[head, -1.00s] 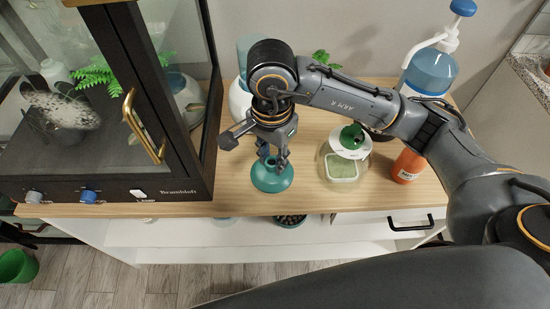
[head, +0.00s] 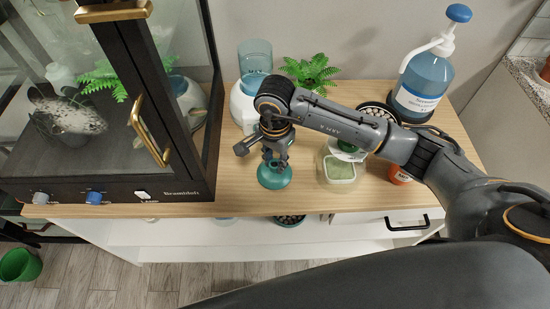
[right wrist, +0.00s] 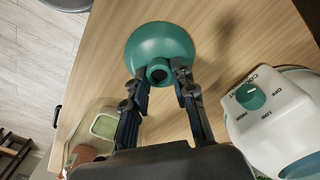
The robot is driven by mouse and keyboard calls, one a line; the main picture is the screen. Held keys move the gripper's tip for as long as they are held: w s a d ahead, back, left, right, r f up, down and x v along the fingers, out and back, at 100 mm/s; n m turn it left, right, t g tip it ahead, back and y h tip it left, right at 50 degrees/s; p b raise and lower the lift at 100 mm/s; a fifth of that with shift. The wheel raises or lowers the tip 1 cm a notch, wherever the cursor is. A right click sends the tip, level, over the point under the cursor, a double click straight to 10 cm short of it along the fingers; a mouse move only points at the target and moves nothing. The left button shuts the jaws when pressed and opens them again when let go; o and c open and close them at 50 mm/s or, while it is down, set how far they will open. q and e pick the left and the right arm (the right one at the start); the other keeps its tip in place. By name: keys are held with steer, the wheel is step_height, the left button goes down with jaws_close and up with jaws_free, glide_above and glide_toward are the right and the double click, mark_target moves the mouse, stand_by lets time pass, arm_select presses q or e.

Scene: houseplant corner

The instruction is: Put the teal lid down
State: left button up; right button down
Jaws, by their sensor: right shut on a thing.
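The teal lid (head: 273,182) is a round dome with a knob on top, over the wooden counter near its front edge. My right gripper (head: 275,160) is above it, shut on the lid's knob. In the right wrist view the lid (right wrist: 160,40) shows upright between the fingertips, its knob (right wrist: 158,71) held by both fingers of the right gripper (right wrist: 160,75). A dark shadow lies beside the lid on the wood. Whether its rim touches the counter I cannot tell. My left gripper is in neither view.
A black-framed glass cabinet (head: 185,192) stands on the left. A white humidifier (right wrist: 270,108) with a teal dial is behind the lid. A clear jar (head: 340,170), an orange bottle (head: 398,176) and a large blue pump bottle (head: 424,82) are to the right. A fern (head: 310,70) stands behind.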

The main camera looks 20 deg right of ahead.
mark_target(275, 164)
steer(key=shift+f, duration=0.1)
steer(key=shift+f+b, duration=0.1)
steer(key=shift+b, duration=0.2)
steer(key=c, duration=1.1)
jaws_free()
steer(key=shift+r+p, duration=0.25)
steer(key=shift+p, duration=0.1)
steer(key=shift+w+r, duration=0.1)
steer(key=shift+r, duration=0.3)
step_height(275, 164, up, 11)
steer(key=shift+r+b, duration=0.1)
steer(key=shift+b, duration=0.95)
steer(key=shift+s, duration=0.2)
